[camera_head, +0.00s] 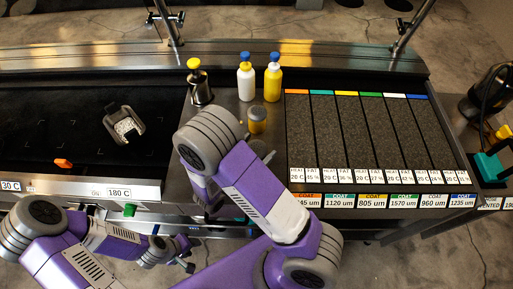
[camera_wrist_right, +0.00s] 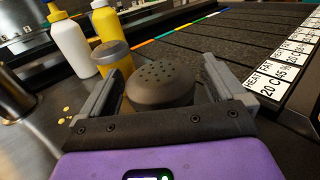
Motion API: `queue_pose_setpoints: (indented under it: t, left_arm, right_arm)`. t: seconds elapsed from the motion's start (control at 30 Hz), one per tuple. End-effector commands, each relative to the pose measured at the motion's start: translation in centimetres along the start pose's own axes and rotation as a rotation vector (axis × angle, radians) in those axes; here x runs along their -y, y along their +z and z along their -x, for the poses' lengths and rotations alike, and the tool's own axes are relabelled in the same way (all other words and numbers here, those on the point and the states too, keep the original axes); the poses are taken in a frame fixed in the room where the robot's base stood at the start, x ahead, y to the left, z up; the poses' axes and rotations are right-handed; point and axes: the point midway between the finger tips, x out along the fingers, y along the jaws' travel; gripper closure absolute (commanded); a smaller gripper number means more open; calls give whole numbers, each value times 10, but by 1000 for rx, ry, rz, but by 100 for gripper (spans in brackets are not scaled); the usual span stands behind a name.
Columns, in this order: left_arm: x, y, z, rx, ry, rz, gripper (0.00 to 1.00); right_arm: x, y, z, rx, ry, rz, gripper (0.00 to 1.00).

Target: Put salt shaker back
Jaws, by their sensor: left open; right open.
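A shaker with a dark, perforated lid (camera_wrist_right: 165,82) stands between the two fingers of my right gripper (camera_wrist_right: 160,85) in the right wrist view. The fingers are open on either side of it, and its body is hidden below the lid. A second shaker (camera_wrist_right: 112,58), with a grey lid and yellow contents, stands just behind it. It also shows in the head view (camera_head: 257,120). No label tells which one is the salt shaker. In the head view my right arm covers most of the right gripper and the dark-lidded shaker. My left gripper (camera_head: 186,252) is open and empty, low at the counter's front.
A white bottle (camera_head: 246,82) and a yellow bottle (camera_head: 272,82) stand behind the shakers. A metal canister (camera_head: 200,88) is to their left. Dark strips with coloured ends (camera_head: 347,130) lie to the right.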

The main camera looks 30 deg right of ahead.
Motion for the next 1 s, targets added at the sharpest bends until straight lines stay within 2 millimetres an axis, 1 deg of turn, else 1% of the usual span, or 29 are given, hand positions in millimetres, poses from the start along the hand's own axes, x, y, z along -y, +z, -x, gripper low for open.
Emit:
queue_pose_setpoints:
  t: [0.17,0.27,0.37,0.5,0.6,0.7,0.83,1.0]
  left_arm:
    - [-1,0,3,0,0,0,57]
    - [-1,0,3,0,0,0,57]
    - [-2,0,4,0,0,0,57]
    - [-2,0,6,0,0,0,57]
    - [-2,0,7,0,0,0,57]
    - [-3,0,7,0,0,0,57]
    - [-3,0,8,0,0,0,57]
    - [-3,0,8,0,0,0,57]
  right_arm:
    - [0,5,0,0,0,0,3]
    - [-1,4,13,-1,5,-1,3]
    - [-2,4,34,0,7,-1,3]
    - [-1,4,65,0,7,-1,3]
    - [-1,4,86,0,5,-2,3]
    - [0,4,102,0,4,-1,3]
    - [0,3,115,0,1,0,3]
    - [0,3,121,0,1,1,3]
